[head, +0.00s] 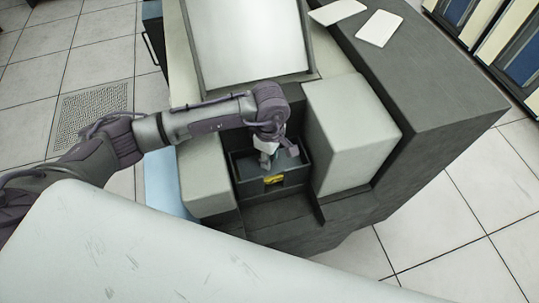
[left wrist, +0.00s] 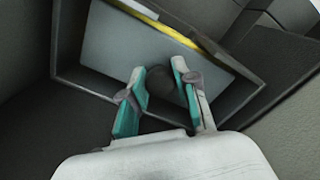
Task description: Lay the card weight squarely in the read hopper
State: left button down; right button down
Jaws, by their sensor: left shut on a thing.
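The card weight (left wrist: 110,45) is a flat blue-grey plate with a dark round knob. In the left wrist view it lies within the dark walls of the read hopper (left wrist: 66,78), its edges running roughly along them. I cannot tell whether it rests on the floor. My left gripper (left wrist: 161,85) is shut on the knob, between its teal-padded fingers. In the head view the left gripper (head: 267,160) reaches down into the hopper (head: 241,189) and hides part of the weight (head: 285,163). My right gripper is not in view.
A yellow marking (head: 273,180) shows at the hopper's near side. Pale machine blocks stand left (head: 205,175) and right (head: 350,125) of the hopper, close to the arm. A sloped pale panel (head: 245,40) rises behind. Two white cards (head: 379,28) lie on the dark top.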

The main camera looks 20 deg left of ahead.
pick_arm(q)
jog(key=shift+r, duration=0.1)
jog(key=c, duration=0.8)
grip_release()
notch_tip(320, 180, up, 12)
